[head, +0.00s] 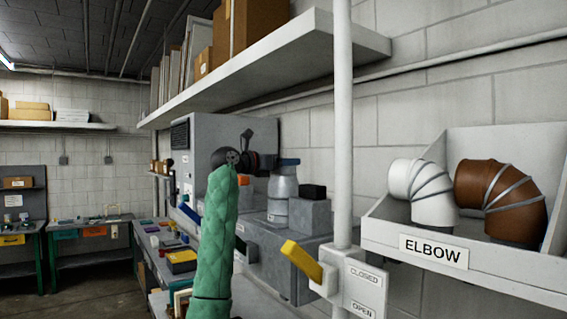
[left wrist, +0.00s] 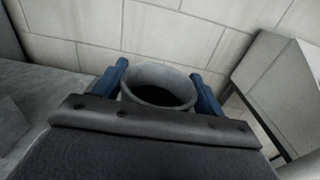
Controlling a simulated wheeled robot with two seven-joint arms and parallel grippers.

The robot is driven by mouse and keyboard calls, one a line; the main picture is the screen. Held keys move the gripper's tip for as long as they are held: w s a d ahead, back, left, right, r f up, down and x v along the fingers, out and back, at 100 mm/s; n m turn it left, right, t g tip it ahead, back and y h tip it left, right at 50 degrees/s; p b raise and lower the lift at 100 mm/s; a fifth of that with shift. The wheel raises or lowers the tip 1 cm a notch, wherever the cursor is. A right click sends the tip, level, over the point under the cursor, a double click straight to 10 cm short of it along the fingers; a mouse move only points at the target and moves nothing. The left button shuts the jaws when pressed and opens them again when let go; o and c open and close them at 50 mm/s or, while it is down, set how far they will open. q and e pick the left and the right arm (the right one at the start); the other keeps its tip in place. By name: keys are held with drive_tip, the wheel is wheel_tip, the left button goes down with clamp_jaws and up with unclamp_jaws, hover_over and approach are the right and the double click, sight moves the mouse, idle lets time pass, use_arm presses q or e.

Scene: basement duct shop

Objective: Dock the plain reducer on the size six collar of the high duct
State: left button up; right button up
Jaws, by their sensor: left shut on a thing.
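My left gripper (head: 289,162) reaches in behind the green padded sleeve, with a blue fingertip showing at the top of a pale grey round piece, which looks like the reducer (head: 284,187). In the left wrist view, the two blue fingers (left wrist: 160,88) are shut on opposite sides of the reducer (left wrist: 158,76), whose round mouth is open and dark inside. The reducer looks upright, above grey ductwork (head: 290,262). Whether its lower end touches a collar is not clear. No size mark is readable. My right gripper is not in view.
A white pole (head: 343,120) stands right of the ductwork, beside a yellow lever (head: 302,261) on a plate marked CLOSED and OPEN. A bin marked ELBOW (head: 433,251) holds white and brown elbows at right. A shelf (head: 300,55) hangs above. Workbenches stand at left.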

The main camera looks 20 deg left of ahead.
use_arm(q)
drive_tip(key=shift+f, duration=0.45)
drive_tip(key=o, duration=1.1)
drive_tip(key=shift+o, duration=0.2)
drive_tip(key=shift+s, duration=0.1)
drive_tip(key=b+v, duration=0.1)
drive_tip(key=v, duration=0.9)
drive_tip(key=shift+s+a, duration=0.3)
